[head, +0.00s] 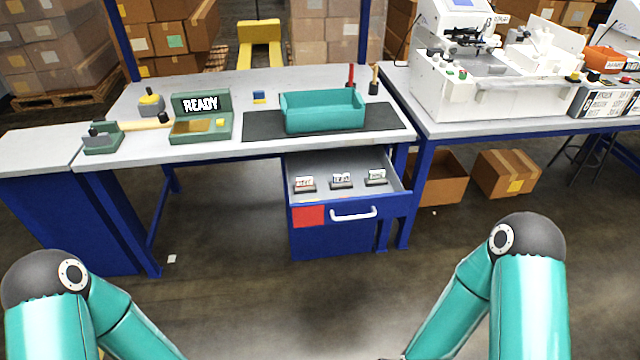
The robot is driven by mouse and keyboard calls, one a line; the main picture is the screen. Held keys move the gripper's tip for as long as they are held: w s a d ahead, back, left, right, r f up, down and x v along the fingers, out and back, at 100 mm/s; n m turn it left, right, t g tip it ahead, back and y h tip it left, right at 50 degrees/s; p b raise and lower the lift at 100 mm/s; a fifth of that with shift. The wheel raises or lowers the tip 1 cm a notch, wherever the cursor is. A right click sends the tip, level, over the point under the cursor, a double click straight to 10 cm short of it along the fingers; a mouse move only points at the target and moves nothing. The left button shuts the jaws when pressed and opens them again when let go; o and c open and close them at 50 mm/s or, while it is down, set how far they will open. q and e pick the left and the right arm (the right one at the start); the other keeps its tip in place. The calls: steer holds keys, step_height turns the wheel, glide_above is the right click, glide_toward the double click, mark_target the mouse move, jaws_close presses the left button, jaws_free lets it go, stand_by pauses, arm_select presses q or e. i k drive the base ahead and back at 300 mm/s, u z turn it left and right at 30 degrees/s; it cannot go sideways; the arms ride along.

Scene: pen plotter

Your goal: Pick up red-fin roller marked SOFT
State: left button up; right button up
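An open drawer (349,211) under the bench holds three small dark pieces with pale labels. The left piece (304,184) shows red on its label; the middle piece (341,181) and the right piece (376,177) look black and white. The lettering is too small to read, so I cannot tell which, if any, is the red-fin roller marked SOFT. My two teal arms rise at the lower left and lower right, apart from the bench. Both grippers are below the picture's edge.
A teal tray-like box (324,112) stands on a dark mat (262,124) on the bench. A green device (201,118) reads READY. A red-handled tool (351,77) and a wooden-handled one (374,80) stand behind. A white machine (460,85) is at right. Floor before the drawer is clear.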

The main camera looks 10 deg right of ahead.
mark_target(303, 185)
steer(key=z, duration=0.1)
steer(key=i, duration=0.95)
steer(key=u, duration=0.6)
